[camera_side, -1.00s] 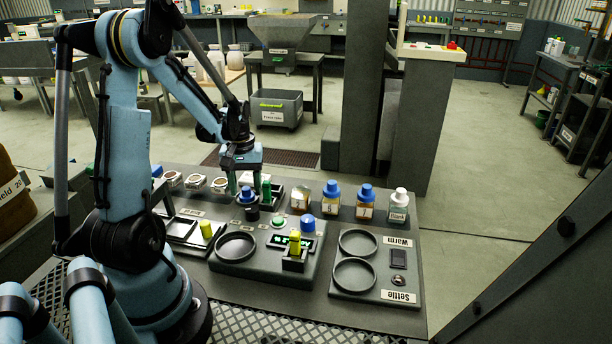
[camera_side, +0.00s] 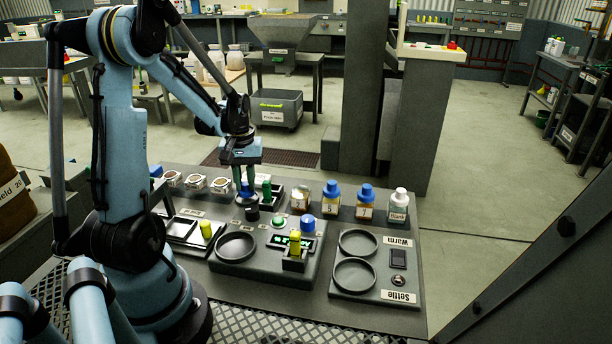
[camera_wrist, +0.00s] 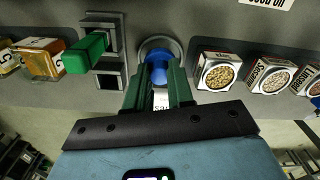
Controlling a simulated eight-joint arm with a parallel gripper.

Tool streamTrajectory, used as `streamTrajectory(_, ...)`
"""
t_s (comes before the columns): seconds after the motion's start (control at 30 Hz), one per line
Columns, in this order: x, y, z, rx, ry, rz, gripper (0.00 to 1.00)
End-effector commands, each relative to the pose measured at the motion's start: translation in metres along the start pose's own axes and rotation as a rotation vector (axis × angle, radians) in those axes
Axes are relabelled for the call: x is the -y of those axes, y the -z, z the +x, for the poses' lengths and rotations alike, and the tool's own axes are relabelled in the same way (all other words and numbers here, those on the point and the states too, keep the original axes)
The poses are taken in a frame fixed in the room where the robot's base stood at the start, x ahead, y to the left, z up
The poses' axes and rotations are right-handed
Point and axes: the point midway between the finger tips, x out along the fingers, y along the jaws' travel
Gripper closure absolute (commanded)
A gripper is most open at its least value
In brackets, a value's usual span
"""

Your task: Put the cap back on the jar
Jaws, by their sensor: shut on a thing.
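My gripper (camera_side: 244,188) points down over the panel, its two green fingers closed on a blue cap (camera_wrist: 158,72). In the wrist view the cap sits between the fingertips, in front of a round grey ring (camera_wrist: 160,44). I cannot tell whether anything is under the cap. In the side view the cap is low at the panel (camera_side: 247,200). An amber jar (camera_side: 300,199) with no blue cap stands to the right of my gripper.
Two blue-capped jars (camera_side: 331,200) (camera_side: 365,204) and a white-capped bottle (camera_side: 397,206) stand right of the amber jar. A green block (camera_wrist: 86,53) in a dark holder is close beside my fingers. Labelled sample boxes (camera_wrist: 218,72) stand on the other side.

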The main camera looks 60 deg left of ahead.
Motion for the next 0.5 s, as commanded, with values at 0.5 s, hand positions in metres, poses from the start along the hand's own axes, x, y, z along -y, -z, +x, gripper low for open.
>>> streamTrajectory(0.5, 0.0, 0.0, -0.075, 0.0, 0.0, 0.0, 1.0)
